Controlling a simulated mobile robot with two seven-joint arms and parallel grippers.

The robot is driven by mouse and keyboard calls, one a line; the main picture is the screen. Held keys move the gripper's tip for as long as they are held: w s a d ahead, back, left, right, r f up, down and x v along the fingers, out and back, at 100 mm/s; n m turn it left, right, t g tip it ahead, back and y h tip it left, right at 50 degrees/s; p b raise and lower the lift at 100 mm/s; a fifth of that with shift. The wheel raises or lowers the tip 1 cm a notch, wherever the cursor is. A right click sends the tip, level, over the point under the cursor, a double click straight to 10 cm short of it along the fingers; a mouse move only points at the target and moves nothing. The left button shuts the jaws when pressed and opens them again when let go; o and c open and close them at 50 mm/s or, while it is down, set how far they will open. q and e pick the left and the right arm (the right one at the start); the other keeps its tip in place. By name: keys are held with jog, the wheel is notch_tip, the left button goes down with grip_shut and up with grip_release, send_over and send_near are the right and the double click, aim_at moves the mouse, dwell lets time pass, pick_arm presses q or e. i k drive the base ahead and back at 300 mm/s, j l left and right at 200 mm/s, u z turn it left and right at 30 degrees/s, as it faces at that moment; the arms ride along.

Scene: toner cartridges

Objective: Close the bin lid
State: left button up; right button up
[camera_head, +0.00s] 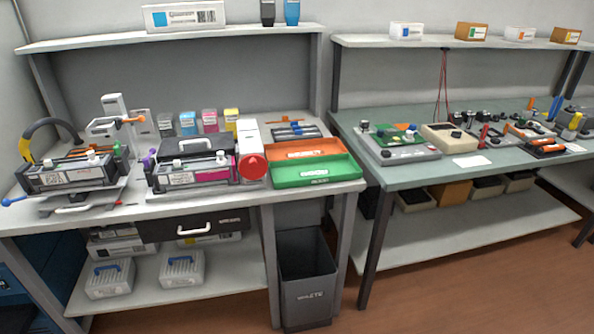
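A dark grey bin (308,294) marked WASTE stands on the floor under the right end of the left workbench. Its top is open and I see into its dark inside. I cannot make out a separate lid; the area behind the bin's rim is dark and partly shaded by the bench. Neither of my grippers shows in the head view.
The left bench (255,198) holds printer units, toner boxes, an orange tray (305,149) and a green tray (318,173). Its legs flank the bin. A second bench (400,180) with electronics stands right. The brown floor (440,300) in front is clear.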

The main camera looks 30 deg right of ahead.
aim_at(302, 213)
jog(key=l+u, duration=0.45)
jog(key=u, duration=0.2)
jog(key=k+l+u, duration=0.15)
jog(key=l, duration=0.3)
jog(key=l+u, duration=0.15)
jog(key=l, duration=0.3)
jog(key=k+l, duration=0.1)
jog(key=l, duration=0.3)
jog(key=k+l, duration=0.1)
jog(key=l, duration=0.25)
jog(key=k+l+u, duration=0.1)
jog(key=l, duration=0.3)
jog(key=k+l, duration=0.15)
jog(key=l, duration=0.2)
jog(key=k+l, duration=0.1)
jog(key=l, duration=0.3)
jog(key=k+l+u, duration=0.1)
jog(key=l, duration=0.25)
jog(key=k+l, duration=0.15)
jog(key=l, duration=0.25)
